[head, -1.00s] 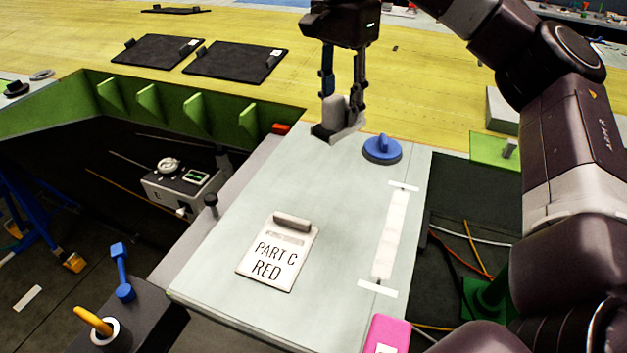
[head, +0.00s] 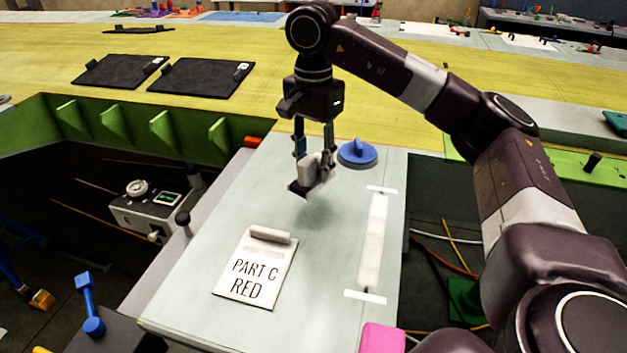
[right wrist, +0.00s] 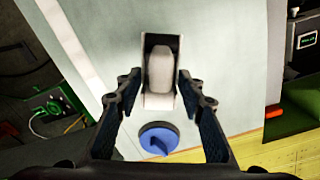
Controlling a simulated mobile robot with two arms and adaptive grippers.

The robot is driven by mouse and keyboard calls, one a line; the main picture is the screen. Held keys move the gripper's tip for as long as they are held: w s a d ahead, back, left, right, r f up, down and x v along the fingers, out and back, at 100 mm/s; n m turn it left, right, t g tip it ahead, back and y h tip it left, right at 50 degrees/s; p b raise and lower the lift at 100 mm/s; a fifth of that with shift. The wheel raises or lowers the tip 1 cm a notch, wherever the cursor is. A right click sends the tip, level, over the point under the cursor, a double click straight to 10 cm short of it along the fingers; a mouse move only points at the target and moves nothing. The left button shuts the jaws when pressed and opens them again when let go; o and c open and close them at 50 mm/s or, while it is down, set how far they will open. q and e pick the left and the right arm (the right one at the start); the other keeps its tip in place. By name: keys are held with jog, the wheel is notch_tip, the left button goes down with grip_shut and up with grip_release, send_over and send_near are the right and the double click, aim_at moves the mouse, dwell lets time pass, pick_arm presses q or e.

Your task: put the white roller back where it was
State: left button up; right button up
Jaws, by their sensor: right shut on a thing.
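The white roller (head: 311,168), a pale rounded body in a light frame with a dark underside, is held over the pale bench panel (head: 205,265). My right gripper (head: 314,158) points down and is shut on it. A soft shadow lies on the panel below, so it looks raised clear of the surface. In the right wrist view the roller (right wrist: 161,72) shows between the fingertips of my right gripper (right wrist: 160,85). My left gripper is not in view.
A blue knobbed disc (head: 357,153) stands just right of the held roller. A "PART C RED" card (head: 247,285) and a white taped strip (head: 374,240) lie nearer on the panel. A pink block (head: 382,338) is at the near edge. Panel space below the gripper is clear.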

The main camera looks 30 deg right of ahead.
aim_at(314, 180)
notch_tip(314, 180, down, 4)
jog(key=shift+p, duration=0.5)
jog(key=shift+f, duration=0.3)
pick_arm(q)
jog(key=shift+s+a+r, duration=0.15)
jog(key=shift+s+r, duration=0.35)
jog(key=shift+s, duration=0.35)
pick_arm(e)
jog(key=shift+f, duration=0.15)
jog(key=o, duration=1)
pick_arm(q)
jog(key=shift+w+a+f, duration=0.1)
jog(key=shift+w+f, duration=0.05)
